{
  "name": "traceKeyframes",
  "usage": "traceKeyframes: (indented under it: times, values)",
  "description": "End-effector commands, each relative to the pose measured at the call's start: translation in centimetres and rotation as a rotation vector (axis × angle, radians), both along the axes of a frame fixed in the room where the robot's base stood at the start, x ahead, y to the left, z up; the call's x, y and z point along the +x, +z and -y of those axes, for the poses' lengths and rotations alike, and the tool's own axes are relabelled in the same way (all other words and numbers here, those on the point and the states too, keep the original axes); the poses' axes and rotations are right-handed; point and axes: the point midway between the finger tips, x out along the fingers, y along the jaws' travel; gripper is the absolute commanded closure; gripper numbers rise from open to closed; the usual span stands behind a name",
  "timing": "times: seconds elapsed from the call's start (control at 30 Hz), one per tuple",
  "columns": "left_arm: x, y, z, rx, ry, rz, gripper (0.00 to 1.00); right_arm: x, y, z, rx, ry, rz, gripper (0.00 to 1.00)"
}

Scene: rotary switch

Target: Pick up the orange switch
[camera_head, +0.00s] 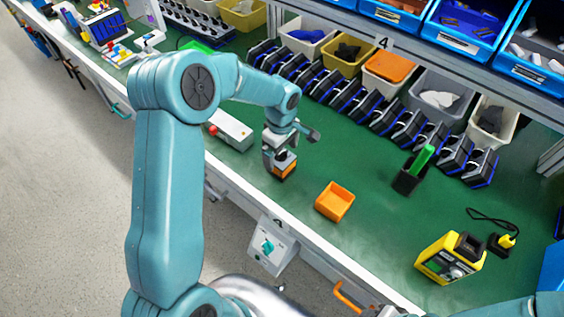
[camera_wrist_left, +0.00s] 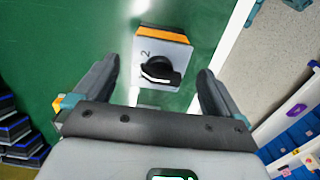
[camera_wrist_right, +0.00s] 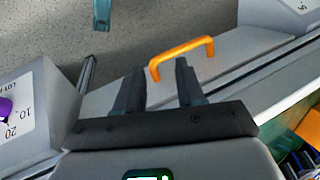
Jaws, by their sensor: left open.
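The orange switch (camera_head: 285,169), with a grey face and a black rotary knob, sits on the green bench top near the front edge. It also shows in the left wrist view (camera_wrist_left: 161,63), knob facing the camera and a "2" beside it. My left gripper (camera_head: 279,148) is open just above it; its fingers lie on either side of the switch in the left wrist view, with visible gaps. The jaws hold nothing. My right gripper (camera_wrist_right: 157,68) is open and empty, with an orange handle (camera_wrist_right: 181,56) beyond its fingertips.
An orange bin (camera_head: 335,202) stands right of the switch, and a white box (camera_head: 231,130) behind it to the left. A black holder (camera_head: 408,181) and a yellow device (camera_head: 449,259) stand further right. Black units (camera_head: 383,121) line the back. Green bench around the switch is clear.

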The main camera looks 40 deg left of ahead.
Motion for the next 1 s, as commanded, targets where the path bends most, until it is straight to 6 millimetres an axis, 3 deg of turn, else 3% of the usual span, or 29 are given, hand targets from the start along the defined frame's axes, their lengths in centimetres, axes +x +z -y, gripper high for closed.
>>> traceKeyframes:
  times: [0.4,0.67,0.8,0.87,1.0]
  values:
    - [0.3,-5.1,0.0,0.000,0.000,-0.002,0.02,0.0,1.6,0.0,0.000,0.000,0.000,0.62]
    - [0.3,-5.5,0.0,0.000,0.000,0.000,0.02,0.0,1.6,0.0,0.000,0.000,0.000,0.62]
    - [0.3,-5.5,0.0,0.000,-0.001,0.000,0.48,0.0,1.6,0.0,0.000,0.000,0.000,0.62]
    - [0.3,-5.5,0.0,0.000,-0.001,0.000,0.66,0.0,1.6,0.0,0.000,0.000,0.000,0.62]
    - [0.3,-5.4,0.0,0.000,-0.001,0.001,0.66,0.0,1.6,0.0,0.000,0.000,0.000,0.62]
